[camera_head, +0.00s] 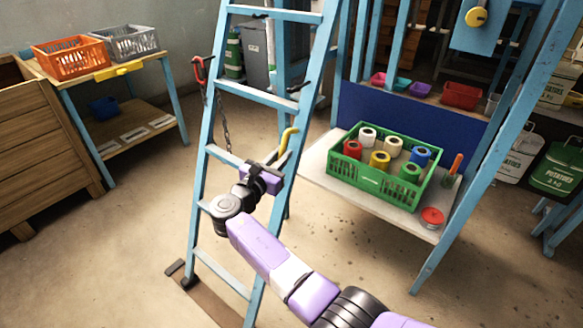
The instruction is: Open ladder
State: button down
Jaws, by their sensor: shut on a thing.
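A light blue ladder (204,165) stands upright and slightly tilted in the middle of the view. Its lower feet rest by a brown board on the floor. A dark chain with a red hook (203,70) hangs along its left side. A yellow handle (289,139) shows at its right rail. My gripper (276,172) is at the right rail, near a middle rung, and is shut on a part of the ladder. My own wrist hides the exact contact. How far the ladder's legs are spread cannot be told.
A green crate (335,177) of coloured spools stands on a low shelf at right, close to the ladder. A red round tin (432,218) is at the shelf corner. Orange (70,57) and grey (128,42) baskets sit on a table at left. The floor left of the ladder is clear.

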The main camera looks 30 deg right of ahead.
jog(key=shift+w+a, duration=0.2)
jog(key=shift+w, duration=0.05)
jog(key=c, duration=1.4)
grip_release()
jog(key=shift+o, duration=0.2)
jog(key=shift+d, duration=0.1)
